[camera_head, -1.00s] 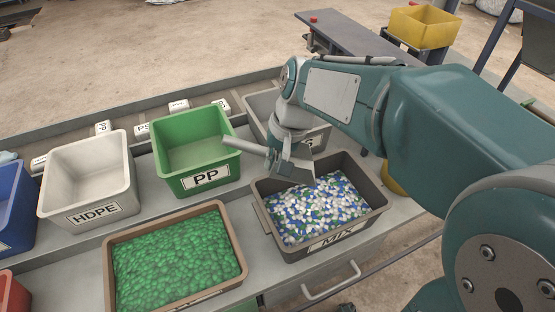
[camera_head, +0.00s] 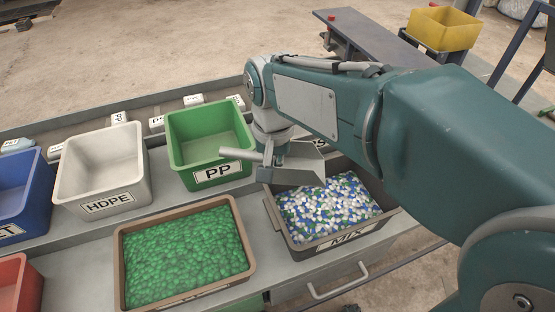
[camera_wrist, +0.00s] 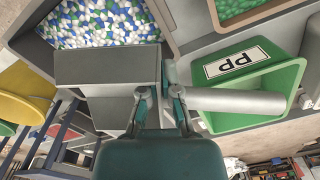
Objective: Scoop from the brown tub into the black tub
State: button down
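The brown tub (camera_head: 121,255) sits at the front and is filled with green pellets (camera_head: 182,255). The black tub (camera_head: 372,226), labelled MIX, stands to its right and holds blue, white and green pellets (camera_head: 325,208). My gripper (camera_head: 268,166) is shut on a grey scoop (camera_head: 298,168) with a thick round handle. The scoop is above the black tub's back left part, its handle pointing left towards the green PP tub. The wrist view shows the fingers (camera_wrist: 160,97) around the handle (camera_wrist: 235,101) and the scoop's grey pan (camera_wrist: 107,66) beside the mixed pellets. I cannot tell whether the scoop holds anything.
The green PP tub (camera_head: 235,174) is close to the scoop's handle. A white HDPE tub (camera_head: 107,205), a blue tub (camera_head: 35,190) and a red tub (camera_head: 36,290) stand further left. A yellow bin (camera_head: 445,28) is at the back right.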

jog(key=shift+s+a+r, duration=0.3)
jog(key=shift+s+a, duration=0.05)
jog(key=shift+s, duration=0.4)
jog(key=shift+s+a+r, duration=0.3)
jog(key=shift+s+a, duration=0.05)
jog(key=shift+s, duration=0.35)
jog(key=shift+s+a+r, duration=0.3)
jog(key=shift+s+a, duration=0.05)
jog(key=shift+s, duration=0.4)
